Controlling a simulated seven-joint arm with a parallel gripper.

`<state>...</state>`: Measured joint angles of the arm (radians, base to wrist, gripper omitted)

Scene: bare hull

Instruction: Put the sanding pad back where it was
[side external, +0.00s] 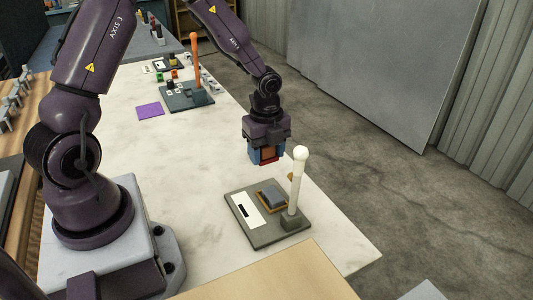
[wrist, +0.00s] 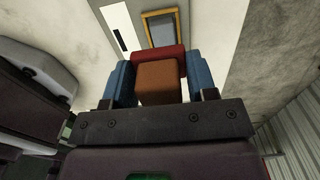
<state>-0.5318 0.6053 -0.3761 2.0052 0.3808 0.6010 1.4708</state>
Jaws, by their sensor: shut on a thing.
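My gripper (side external: 266,158) hangs above the table with its blue fingers shut on the sanding pad, a brown block (wrist: 160,82) with a dark red layer at its far end. In the side view the sanding pad (side external: 267,153) is in the air, behind and above a grey board (side external: 262,237). The board carries an orange-yellow frame (side external: 262,203) with a grey-blue piece (side external: 274,198) in it. The frame also shows in the wrist view (wrist: 178,28), beyond the sanding pad. The held pad is apart from the board.
A white post with a round top (side external: 298,180) stands on the board, right of the frame. A white plate with a black slot (side external: 246,209) lies at its left. Farther back are a purple square (side external: 150,111) and another board with an orange post (side external: 195,65). The pale tabletop between is clear.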

